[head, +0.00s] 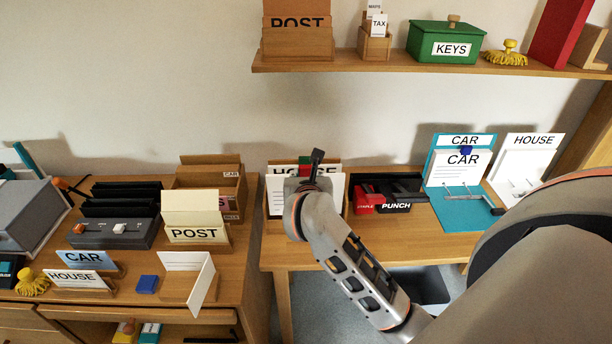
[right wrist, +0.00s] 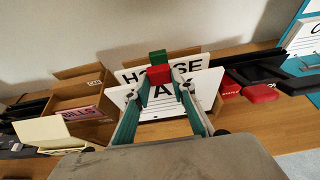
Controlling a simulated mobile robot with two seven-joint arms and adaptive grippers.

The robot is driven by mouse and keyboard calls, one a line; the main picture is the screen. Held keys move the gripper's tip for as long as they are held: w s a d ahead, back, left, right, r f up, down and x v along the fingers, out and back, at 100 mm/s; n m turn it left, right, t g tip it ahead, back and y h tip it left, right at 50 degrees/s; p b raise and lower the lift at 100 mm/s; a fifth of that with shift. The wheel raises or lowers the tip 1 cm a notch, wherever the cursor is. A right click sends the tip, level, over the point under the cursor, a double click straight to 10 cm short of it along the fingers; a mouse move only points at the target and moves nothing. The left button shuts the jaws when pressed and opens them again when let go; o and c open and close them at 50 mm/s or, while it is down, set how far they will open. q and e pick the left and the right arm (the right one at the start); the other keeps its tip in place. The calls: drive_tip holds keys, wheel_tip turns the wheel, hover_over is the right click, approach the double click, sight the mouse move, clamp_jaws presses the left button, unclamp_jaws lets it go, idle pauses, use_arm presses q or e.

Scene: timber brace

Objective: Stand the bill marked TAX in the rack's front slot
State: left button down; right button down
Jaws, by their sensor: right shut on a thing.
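My right gripper (right wrist: 160,80) is shut on the red tab of a white bill (right wrist: 206,88). Only an "A" and parts of its neighbouring letters show between the fingers, which fits TAX. In the head view the bill (head: 334,192) is upright, partly hidden behind my right gripper (head: 308,180). Close behind it stands a white sheet marked HOUSE (right wrist: 135,75) with a green tab. The wooden rack (head: 274,225) is around and behind these sheets; its front slot is hidden, so I cannot tell whether the bill's lower edge is in it. My left gripper is not in view.
Left are a wooden CAR box (head: 228,172) and a POST holder (head: 192,207). A shelf (head: 420,65) runs above.

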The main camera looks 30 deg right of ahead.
drive_tip(key=shift+f, duration=0.1)
idle(0.3)
wheel_tip(320, 180, down, 6)
drive_tip(key=b, duration=0.5)
drive_tip(key=shift+r, duration=0.25)
idle(0.6)
drive_tip(key=c, duration=1.6)
unclamp_jaws()
